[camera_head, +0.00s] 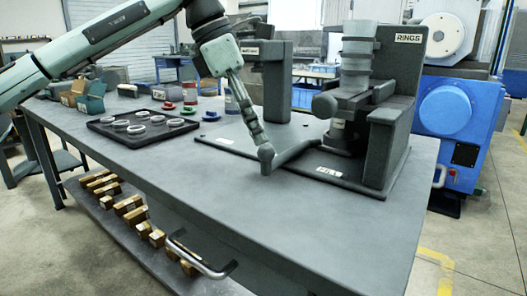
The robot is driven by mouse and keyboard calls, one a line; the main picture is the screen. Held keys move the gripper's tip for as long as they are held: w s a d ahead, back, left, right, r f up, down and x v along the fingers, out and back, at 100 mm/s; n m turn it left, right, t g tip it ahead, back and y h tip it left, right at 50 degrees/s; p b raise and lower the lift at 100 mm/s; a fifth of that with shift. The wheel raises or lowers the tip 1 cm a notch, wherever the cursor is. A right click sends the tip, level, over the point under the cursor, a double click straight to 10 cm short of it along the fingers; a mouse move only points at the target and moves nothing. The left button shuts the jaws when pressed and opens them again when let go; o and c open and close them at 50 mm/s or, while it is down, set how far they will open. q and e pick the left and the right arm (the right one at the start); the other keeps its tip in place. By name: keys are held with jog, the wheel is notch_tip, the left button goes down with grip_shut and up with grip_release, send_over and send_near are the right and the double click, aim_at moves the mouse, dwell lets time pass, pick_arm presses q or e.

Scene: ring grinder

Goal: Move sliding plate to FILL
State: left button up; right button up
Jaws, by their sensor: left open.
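The ring fixture stands at the right of the table, with an upright dark body labelled RINGS (408,38) and a stack of grey rings (358,52). A round grey knob (325,105) sticks out at its left. A flat dark base plate (345,172) with a small white label lies in front of it. A dark bar (298,150) runs from the fixture toward my left gripper (262,150). The gripper points down at the bar's rounded end; I cannot tell whether they touch. No FILL mark is readable, and I cannot tell which part is the sliding plate. My right gripper is out of view.
A second dark upright fixture (276,85) stands behind my left gripper. A black tray (108,131) with several light rings lies to the left. Red and blue small parts (210,116) sit near it. The table's front area (215,190) is clear. A blue machine (458,110) stands behind right.

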aim_at(266, 151)
pick_arm(q)
jog(key=x, duration=0.6)
jog(key=shift+f, duration=0.1)
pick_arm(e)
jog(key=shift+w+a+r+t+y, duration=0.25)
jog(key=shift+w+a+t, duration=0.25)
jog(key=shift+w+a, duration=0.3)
pick_arm(q)
jog(key=shift+c, duration=0.3)
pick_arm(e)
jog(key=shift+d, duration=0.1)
pick_arm(q)
grip_shut()
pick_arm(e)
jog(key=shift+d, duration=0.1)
pick_arm(q)
jog(key=shift+s+d+b, duration=0.2)
jog(key=shift+s+d, duration=0.45)
jog(key=shift+d, duration=0.15)
jog(key=shift+s+d+b, duration=0.15)
jog(key=shift+s+d, duration=0.45)
jog(key=shift+d, duration=0.25)
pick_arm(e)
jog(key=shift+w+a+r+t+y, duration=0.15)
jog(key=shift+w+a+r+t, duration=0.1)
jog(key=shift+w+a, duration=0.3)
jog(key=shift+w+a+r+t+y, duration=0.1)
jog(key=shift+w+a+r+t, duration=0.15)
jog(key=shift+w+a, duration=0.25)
